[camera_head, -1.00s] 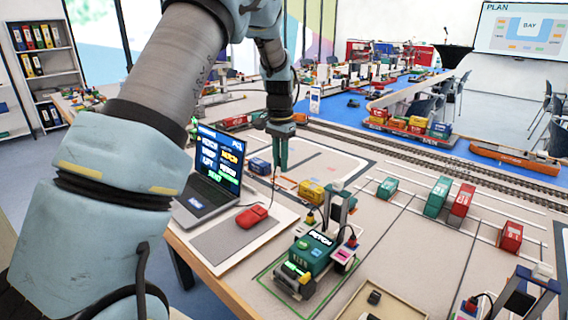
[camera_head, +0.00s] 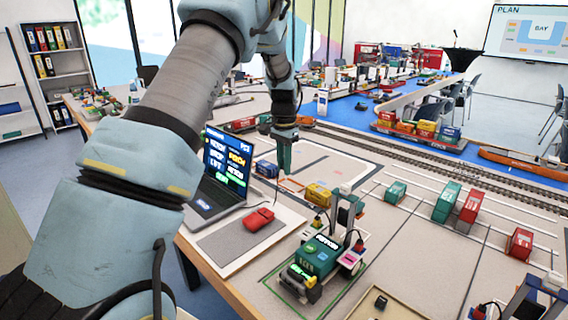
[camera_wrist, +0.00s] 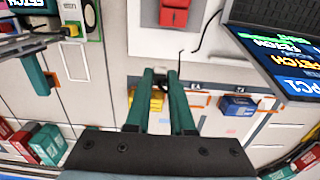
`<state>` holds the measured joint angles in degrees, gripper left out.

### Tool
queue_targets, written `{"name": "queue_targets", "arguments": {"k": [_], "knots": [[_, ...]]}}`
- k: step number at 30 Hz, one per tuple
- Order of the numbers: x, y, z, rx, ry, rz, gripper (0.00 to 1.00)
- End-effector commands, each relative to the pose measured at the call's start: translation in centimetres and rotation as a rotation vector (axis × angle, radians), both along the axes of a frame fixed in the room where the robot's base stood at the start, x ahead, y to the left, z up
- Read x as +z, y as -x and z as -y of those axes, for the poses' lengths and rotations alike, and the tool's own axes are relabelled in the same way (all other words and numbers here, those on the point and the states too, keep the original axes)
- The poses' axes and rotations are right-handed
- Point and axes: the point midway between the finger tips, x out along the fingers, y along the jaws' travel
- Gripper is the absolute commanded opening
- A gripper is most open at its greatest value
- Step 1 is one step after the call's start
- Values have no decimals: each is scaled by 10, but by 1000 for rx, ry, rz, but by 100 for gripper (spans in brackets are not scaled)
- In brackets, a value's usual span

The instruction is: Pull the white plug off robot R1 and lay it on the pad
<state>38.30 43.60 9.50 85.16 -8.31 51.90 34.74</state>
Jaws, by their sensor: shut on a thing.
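My gripper (camera_head: 285,158) hangs above the layout, behind the yellow container in the body view. Its green fingers also show in the wrist view (camera_wrist: 168,88), almost together at their tips. I cannot tell which surface is the pad.
A yellow container (camera_head: 318,194) and a blue one (camera_head: 265,168) stand near my gripper. Teal and red containers (camera_head: 470,205) stand on rails at right.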

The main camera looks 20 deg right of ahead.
Motion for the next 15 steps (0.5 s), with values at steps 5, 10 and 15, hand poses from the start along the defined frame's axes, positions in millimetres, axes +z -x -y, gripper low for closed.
{"name": "queue_targets", "arguments": {"k": [5, 10, 15], "knots": [[-16, 0, 0, 1, 0, -1, 0], [-29, 0, -1, 1, 0, -1, 0], [-42, 0, -1, 2, 0, -1, 0]]}}
